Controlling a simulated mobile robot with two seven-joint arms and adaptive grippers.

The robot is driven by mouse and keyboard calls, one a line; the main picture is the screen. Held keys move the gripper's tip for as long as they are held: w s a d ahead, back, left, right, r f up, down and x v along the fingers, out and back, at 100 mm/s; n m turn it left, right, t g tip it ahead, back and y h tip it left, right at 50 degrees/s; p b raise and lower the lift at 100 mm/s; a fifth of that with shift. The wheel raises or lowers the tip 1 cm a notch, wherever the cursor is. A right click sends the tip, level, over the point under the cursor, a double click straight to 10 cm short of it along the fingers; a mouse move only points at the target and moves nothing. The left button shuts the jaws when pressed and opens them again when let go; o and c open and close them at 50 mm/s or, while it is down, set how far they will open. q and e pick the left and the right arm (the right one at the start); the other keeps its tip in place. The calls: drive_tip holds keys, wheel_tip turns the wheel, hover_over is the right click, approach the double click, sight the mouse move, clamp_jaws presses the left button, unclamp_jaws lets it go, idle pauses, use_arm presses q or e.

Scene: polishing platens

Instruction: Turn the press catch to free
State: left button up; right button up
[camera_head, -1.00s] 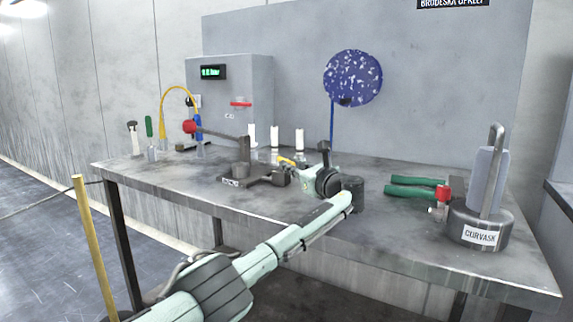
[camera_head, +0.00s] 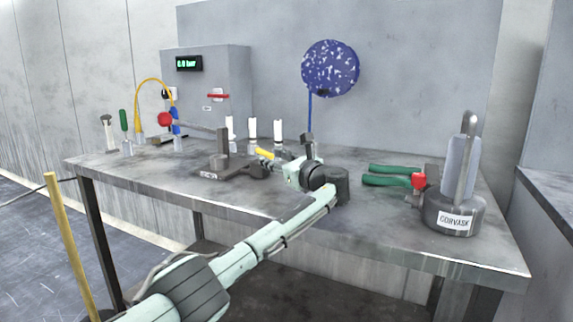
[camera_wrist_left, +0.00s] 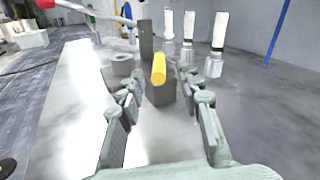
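The dark press (camera_head: 232,168) stands on the metal bench, with an upright post and a long lever ending in a red knob (camera_head: 165,119). Its yellow catch handle (camera_head: 264,153) shows at the press's right side; in the left wrist view the catch (camera_wrist_left: 158,68) stands ahead, tilted slightly, over a dark block. My left gripper (camera_head: 281,158) reaches in low over the bench just right of the catch. In the left wrist view its fingers (camera_wrist_left: 157,80) are spread either side of the catch, with no clear contact. My right gripper is not in view.
Several white-topped bottles (camera_head: 278,130) stand behind the press. Green-handled pliers (camera_head: 390,175) and a heavy round labelled weight (camera_head: 455,212) are at the right. A grey cabinet (camera_head: 205,75) with a display and red handle stands behind.

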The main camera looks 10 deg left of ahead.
use_arm(q)
drive_tip(key=v, duration=1)
